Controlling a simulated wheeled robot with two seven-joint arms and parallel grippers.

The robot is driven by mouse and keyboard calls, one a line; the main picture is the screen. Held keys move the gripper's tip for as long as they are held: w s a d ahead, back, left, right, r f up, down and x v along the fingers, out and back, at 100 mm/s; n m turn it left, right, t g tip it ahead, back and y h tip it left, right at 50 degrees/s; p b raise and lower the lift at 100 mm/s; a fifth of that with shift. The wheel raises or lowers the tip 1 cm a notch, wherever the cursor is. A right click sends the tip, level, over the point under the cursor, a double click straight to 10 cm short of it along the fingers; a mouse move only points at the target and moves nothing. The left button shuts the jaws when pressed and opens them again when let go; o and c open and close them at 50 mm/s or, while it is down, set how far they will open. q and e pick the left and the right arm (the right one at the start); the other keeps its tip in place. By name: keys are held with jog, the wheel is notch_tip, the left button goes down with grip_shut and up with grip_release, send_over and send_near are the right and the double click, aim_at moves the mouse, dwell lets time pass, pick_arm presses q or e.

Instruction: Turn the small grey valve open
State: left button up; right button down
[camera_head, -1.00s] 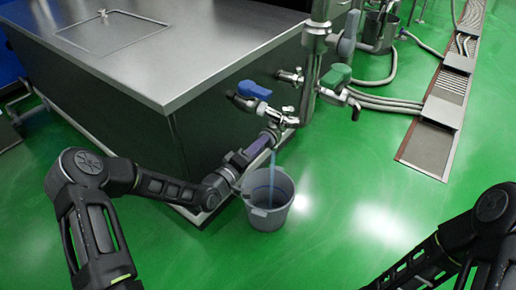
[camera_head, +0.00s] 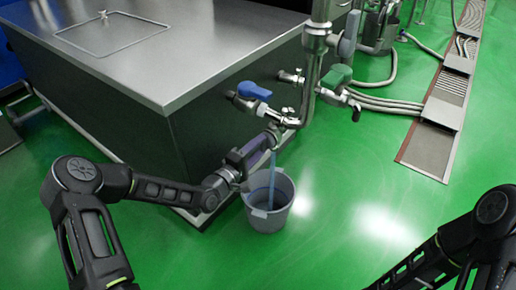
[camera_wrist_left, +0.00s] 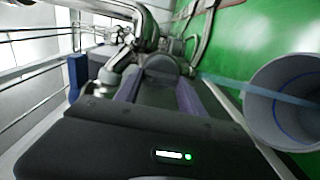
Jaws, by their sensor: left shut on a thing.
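My left gripper (camera_head: 270,137) reaches in from the left, low at the pipework beside the steel tank. It is shut on the small grey valve, which is mostly hidden by the fingers; a grey metal part (camera_wrist_left: 160,64) shows just beyond them in the left wrist view. A thin bluish stream (camera_head: 271,168) falls from this spot into a grey bucket (camera_head: 254,217) on the floor. The stream and the bucket (camera_wrist_left: 258,112) also show in the left wrist view. Only my right arm shows, at the lower right; its gripper is out of view.
A blue-handled valve (camera_head: 254,90) sits just above my left gripper, and a green-handled valve (camera_head: 336,76) is to its right. A larger grey handle (camera_head: 349,34) is higher on the upright pipe. The steel tank (camera_head: 150,60) stands left.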

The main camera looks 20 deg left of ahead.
pick_arm(q)
jog(key=o, duration=1.4)
jog(key=shift+c, duration=0.2)
jog(key=shift+s, duration=0.1)
jog(key=p+v, duration=0.2)
jog(key=v, duration=0.5)
jog(key=shift+s, duration=0.3)
jog(key=shift+a, duration=0.1)
